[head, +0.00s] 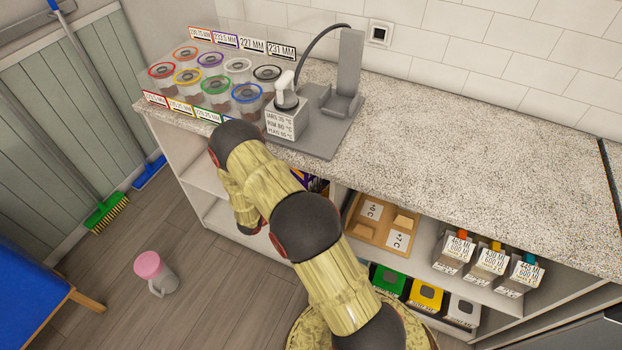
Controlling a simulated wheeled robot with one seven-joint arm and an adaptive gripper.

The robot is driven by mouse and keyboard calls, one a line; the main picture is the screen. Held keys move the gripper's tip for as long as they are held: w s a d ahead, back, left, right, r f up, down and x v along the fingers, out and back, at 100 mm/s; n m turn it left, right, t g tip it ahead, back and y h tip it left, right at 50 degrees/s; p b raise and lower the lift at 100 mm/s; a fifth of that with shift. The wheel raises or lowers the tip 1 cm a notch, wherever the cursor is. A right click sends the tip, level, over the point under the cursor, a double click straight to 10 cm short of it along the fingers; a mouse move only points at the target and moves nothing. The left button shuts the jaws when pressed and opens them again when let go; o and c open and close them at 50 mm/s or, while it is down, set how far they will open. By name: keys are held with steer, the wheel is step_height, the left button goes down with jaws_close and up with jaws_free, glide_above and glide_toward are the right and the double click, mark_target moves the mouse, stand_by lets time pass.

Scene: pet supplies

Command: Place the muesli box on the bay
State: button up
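A purple box with yellow marks (316,184) shows in a small patch beneath the counter edge, just right of my arm. Most of it is hidden behind my arm, and I cannot read whether it is the muesli box. My arm reaches from the bottom right up to the counter's front edge and bends down there. My gripper cannot be made out, so I cannot see whether it holds anything. Open shelf bays lie under the counter, including an empty-looking one (205,178) at the left. No label shows which is the task's bay.
The speckled counter (450,150) is clear on its right half. Lidded jars (215,88) and a grey stand (345,80) occupy its left. A wooden tray (372,236) and labelled cartons (490,262) fill the right shelf. A pink-topped jug (152,270) stands on the floor.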

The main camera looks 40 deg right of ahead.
steer(key=o, duration=0.5)
steer(key=shift+c, duration=0.2)
steer(key=a+p, duration=0.3)
steer(key=a, duration=0.9)
steer(key=shift+r, duration=0.15)
